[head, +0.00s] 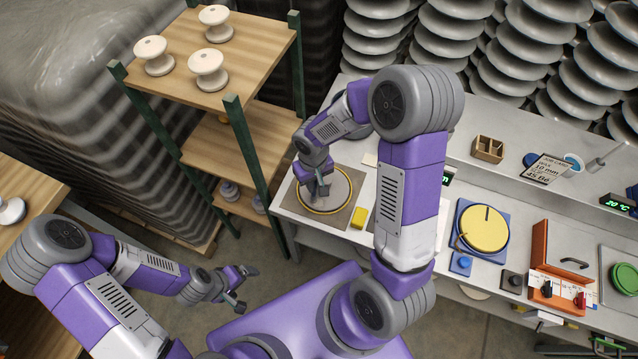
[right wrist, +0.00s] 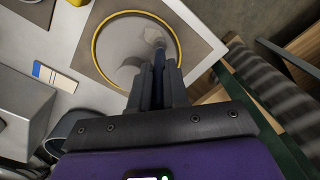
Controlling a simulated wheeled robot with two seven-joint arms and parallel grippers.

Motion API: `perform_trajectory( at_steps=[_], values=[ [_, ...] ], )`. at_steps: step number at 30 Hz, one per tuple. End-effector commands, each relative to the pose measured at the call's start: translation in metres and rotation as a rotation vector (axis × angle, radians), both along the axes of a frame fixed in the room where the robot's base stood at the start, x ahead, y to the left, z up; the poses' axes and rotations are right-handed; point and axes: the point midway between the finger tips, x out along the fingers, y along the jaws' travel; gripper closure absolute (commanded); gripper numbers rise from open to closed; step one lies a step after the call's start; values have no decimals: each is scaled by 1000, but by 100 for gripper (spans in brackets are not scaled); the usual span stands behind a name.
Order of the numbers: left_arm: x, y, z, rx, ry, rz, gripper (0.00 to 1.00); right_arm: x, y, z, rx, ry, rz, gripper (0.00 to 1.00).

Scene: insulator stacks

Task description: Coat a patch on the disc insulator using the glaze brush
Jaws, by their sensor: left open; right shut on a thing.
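A pale grey disc (head: 338,186), which I take as the disc insulator, lies inside a yellow ring on a grey-brown mat at the left end of the bench. It also shows in the right wrist view (right wrist: 118,42). My right gripper (head: 319,190) is over this disc. In the right wrist view its fingers (right wrist: 158,85) are shut on a slim dark-blue handle with a pale tip, the glaze brush (right wrist: 158,60). Whether the tip touches the disc I cannot tell. My left gripper (head: 240,287) is open and empty, away from the bench over the floor.
A yellow block (head: 359,217) lies beside the mat. A yellow disc on a blue base (head: 484,230), an orange case (head: 556,265) and a green disc (head: 624,279) are further right. A shelf rack (head: 225,75) with white insulators stands left of the bench.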

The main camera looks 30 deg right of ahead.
Motion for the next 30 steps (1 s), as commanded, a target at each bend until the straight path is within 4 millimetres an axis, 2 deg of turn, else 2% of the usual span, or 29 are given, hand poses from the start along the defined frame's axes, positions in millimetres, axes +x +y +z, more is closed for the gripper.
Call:
perform_trajectory(
  at_steps=[6,12,30],
  values=[
    [0,0,-3,0,0,0,9,13,12,1,0,1,1,100],
    [0,0,-7,0,0,0,9,15,13,-1,0,1,0,100],
    [0,0,-12,0,0,0,9,-11,-9,-1,-1,1,-1,100]
  ],
)
